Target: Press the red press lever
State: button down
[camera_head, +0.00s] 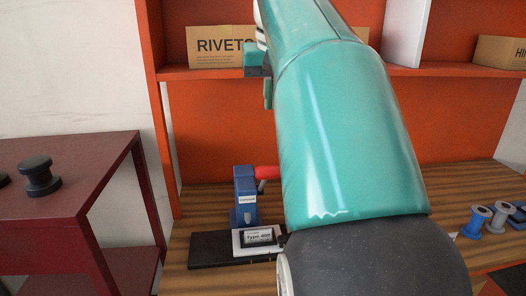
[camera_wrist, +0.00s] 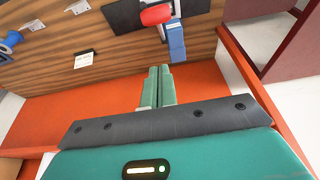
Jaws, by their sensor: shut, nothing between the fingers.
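The red press lever (camera_head: 267,172) sticks out to the right from the top of a small blue press (camera_head: 244,195), partly hidden behind my teal arm in the head view. In the wrist view the lever's red end (camera_wrist: 156,14) is at the top, beside the blue press body (camera_wrist: 176,42). My gripper (camera_wrist: 160,69) is shut and empty, its green fingers together, pointing toward the press with a visible gap. In the head view, part of my gripper (camera_head: 267,92) shows above the lever, in front of the shelf; the rest is hidden by my arm.
A dark red table (camera_head: 92,190) is at the left. A RIVETS box (camera_head: 217,47) sits on the orange shelf.

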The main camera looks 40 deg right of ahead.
jog(key=x, duration=1)
jog(key=shift+w, duration=0.1)
jog(key=f, duration=0.1)
jog(key=s+a+f, duration=0.1)
jog(key=shift+s+f, duration=0.2)
jog(key=shift+f, duration=0.65)
jog(key=shift+a, duration=0.1)
